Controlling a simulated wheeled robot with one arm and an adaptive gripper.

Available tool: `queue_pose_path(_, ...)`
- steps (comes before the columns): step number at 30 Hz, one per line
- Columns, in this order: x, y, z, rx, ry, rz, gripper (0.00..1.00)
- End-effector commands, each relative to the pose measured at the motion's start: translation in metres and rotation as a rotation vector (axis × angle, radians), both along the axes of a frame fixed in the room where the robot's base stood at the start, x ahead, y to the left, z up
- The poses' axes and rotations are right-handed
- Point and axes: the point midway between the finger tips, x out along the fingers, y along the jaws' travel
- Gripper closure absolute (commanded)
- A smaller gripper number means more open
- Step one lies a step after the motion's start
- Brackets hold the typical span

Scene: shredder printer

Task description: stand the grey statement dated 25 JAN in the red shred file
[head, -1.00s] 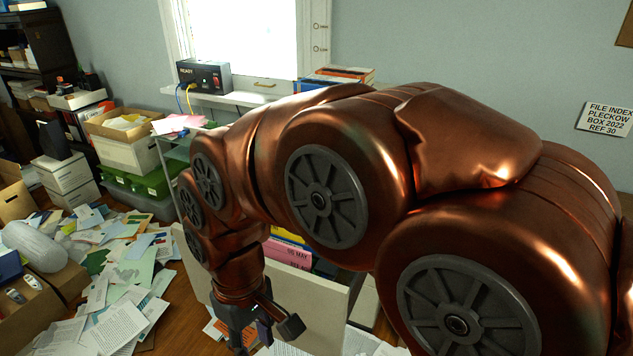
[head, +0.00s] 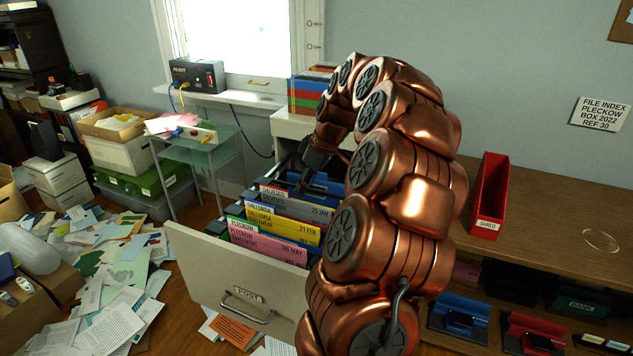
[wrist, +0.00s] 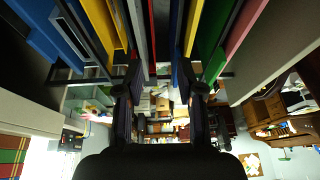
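The grey statement marked 25 JAN (head: 302,209) stands in the open drawer, behind the yellow 27 FEB statement (head: 290,226) and the pink 06 MAY statement (head: 265,244). The red shred file (head: 489,200) stands upright on the wooden cabinet top at the right, labelled SHRED; it looks empty. My gripper (head: 308,180) is over the back part of the drawer, close behind the grey statement. In the wrist view my gripper (wrist: 161,85) has its two fingers apart, with coloured file edges beyond them. Whether a sheet lies between the fingers is unclear.
The drawer front (head: 225,280) juts forward with a handle. Loose papers (head: 105,280) cover the floor at left. A glass side table (head: 205,150) stands left of the drawer. The cabinet top (head: 550,210) has free room around the shred file.

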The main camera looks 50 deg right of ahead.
Motion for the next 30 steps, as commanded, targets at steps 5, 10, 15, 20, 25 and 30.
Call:
queue_pose_path(5,-0.007,-0.031,-0.006,-0.018,-0.015,-0.014,0.62)
queue_pose_path(10,-0.006,-0.032,-0.012,-0.019,-0.016,-0.013,0.62)
queue_pose_path(15,0.0,-0.029,-0.027,-0.017,-0.016,-0.013,0.62)
queue_pose_path(20,0.008,-0.027,-0.047,-0.017,-0.014,-0.014,0.62)
queue_pose_path(25,0.016,-0.024,-0.069,-0.015,-0.013,-0.013,0.62)
queue_pose_path(30,0.02,-0.023,-0.078,-0.017,-0.016,-0.014,0.62)
